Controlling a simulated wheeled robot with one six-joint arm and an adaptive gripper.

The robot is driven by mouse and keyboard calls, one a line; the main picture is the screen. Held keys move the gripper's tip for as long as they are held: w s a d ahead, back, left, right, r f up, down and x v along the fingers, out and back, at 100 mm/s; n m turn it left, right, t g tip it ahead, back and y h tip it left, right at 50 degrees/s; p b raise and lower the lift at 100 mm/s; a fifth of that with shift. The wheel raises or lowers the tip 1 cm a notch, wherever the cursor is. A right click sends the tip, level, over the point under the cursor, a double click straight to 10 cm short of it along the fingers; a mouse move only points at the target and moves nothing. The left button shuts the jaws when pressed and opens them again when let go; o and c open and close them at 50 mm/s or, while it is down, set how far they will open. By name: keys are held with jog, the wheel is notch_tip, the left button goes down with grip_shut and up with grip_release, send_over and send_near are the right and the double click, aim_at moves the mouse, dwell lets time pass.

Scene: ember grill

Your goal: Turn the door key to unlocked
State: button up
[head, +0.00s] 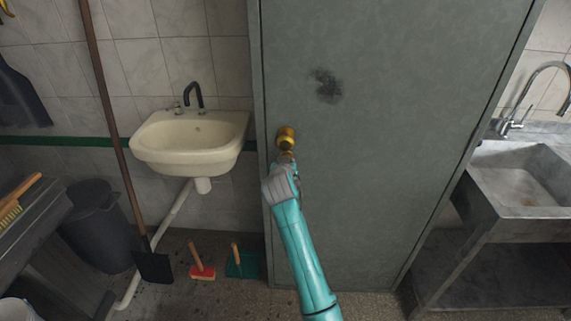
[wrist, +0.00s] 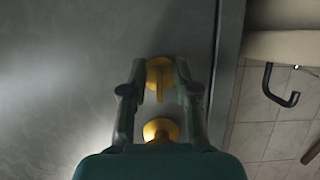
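A round brass-yellow knob (head: 286,136) sits on the grey metal door (head: 390,130), near its left edge. The yellow door key (head: 287,153) is just below the knob, partly hidden by my gripper. In the wrist view, which is upside down, the key (wrist: 160,88) is a thin upright tab on a round yellow plate. The knob (wrist: 160,130) shows nearer my palm. My gripper (wrist: 160,70) is open, with one finger on each side of the key and a visible gap on both sides. In the head view my gripper (head: 285,162) is at the door.
A cream washbasin (head: 190,140) hangs left of the door, with a long-handled shovel (head: 125,180) and a dark bin (head: 103,225) nearby. Two small brushes (head: 202,270) (head: 240,262) stand on the floor. A stone sink (head: 515,180) is at right.

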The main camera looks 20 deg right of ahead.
jog(key=v, duration=1.2)
dwell(0.3)
jog(key=s+d+f+n+y, duration=0.1)
jog(key=s+f+n+y, duration=0.1)
jog(key=s+f, duration=1.05)
jog(key=s+d+f+n+t+y, duration=0.1)
jog(key=s+f, duration=0.3)
jog(key=s, duration=0.4)
jog(key=s+f+n, duration=0.1)
jog(key=s+f, duration=0.3)
jog(key=s, duration=0.3)
jog(key=s+r, duration=0.4)
jog(key=s, duration=1)
jog(key=s+d+r+t+y, duration=0.1)
jog(key=s+r, duration=0.4)
jog(key=s, duration=1)
jog(key=shift+s+m, duration=0.2)
jog(key=shift+m, duration=0.1)
